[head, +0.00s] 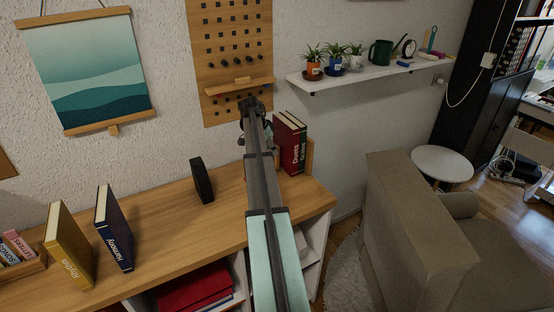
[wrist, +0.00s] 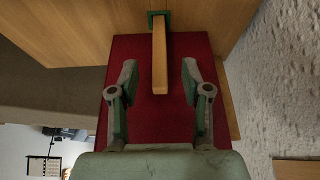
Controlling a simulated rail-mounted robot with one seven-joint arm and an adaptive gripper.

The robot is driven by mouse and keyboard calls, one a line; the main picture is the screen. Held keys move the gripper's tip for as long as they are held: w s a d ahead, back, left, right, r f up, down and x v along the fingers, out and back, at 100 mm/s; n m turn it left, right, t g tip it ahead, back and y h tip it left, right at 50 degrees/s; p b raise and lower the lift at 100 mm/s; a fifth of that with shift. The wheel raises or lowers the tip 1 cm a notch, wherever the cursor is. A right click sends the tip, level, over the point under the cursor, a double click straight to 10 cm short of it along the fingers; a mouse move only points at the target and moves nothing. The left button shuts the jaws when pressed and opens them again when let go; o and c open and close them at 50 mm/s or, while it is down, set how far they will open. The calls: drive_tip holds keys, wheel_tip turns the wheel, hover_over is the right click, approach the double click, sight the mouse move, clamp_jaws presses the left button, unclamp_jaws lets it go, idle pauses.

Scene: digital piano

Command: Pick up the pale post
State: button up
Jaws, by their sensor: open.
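The pale post (wrist: 159,58) shows in the wrist view as a slim, square-edged wooden bar with a dark green piece (wrist: 150,19) at its far end. My gripper (wrist: 159,68) is open, with one finger on each side of the post and a clear gap on both sides. The post's near end lies between the fingers in the picture; how far along its length they reach I cannot tell. In the head view my arm reaches over the wooden cabinet top and hides the post, and most of the gripper is hidden too.
A red book (head: 290,142) stands right beside my arm; its red cover (wrist: 145,125) fills the wrist view behind the fingers. A dark block (head: 202,180), a blue book (head: 115,228) and a yellow book (head: 70,246) stand further left on the cabinet top (head: 165,228). A pegboard (head: 222,18) hangs behind.

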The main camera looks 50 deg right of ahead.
sight(277, 158)
drive_tip(key=shift+p+x, duration=1.45)
drive_tip(key=shift+x, duration=2)
clamp_jaws()
